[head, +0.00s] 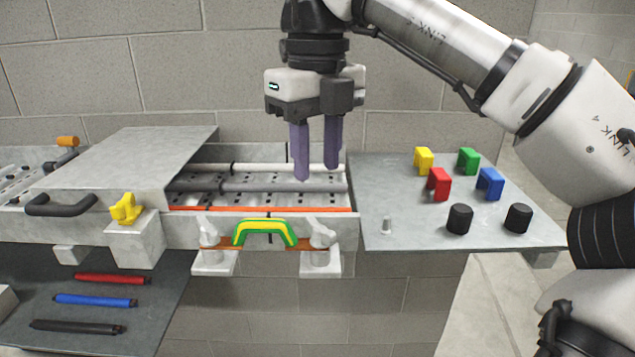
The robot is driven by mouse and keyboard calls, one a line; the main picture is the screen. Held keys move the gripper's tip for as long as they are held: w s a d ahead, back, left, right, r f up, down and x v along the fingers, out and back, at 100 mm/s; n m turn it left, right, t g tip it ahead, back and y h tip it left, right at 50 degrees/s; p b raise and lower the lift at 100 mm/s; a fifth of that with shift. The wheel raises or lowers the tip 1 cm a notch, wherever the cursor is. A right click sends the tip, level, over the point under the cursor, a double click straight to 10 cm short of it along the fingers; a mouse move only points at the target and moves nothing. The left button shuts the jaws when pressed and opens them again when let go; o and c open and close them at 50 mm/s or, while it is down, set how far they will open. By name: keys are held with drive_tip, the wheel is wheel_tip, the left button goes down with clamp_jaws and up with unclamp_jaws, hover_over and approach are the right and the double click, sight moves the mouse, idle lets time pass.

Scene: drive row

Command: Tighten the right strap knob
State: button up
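The right strap knob (321,231) is a pale grey winged knob on the right bracket (320,266) at the front of the metal trough. A similar left knob (207,226) sits on the left bracket. An orange strap (222,243) runs at the brackets, beside a green and yellow arched clamp (265,229) between them. My gripper (317,172) points down above the open trough, above and behind the right knob in the picture. Its two purple fingers are apart with nothing between them. How tight the knob is cannot be told.
Rods lie across the trough (350,232). A lid (130,165) with a black handle and a yellow knob (125,208) is at left. Coloured bars lie on the lower left shelf.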

wheel_tip(320, 180, up, 5)
drive_tip(key=p, duration=0.3)
drive_tip(key=shift+f+p, duration=0.15)
drive_tip(key=shift+p, duration=0.15)
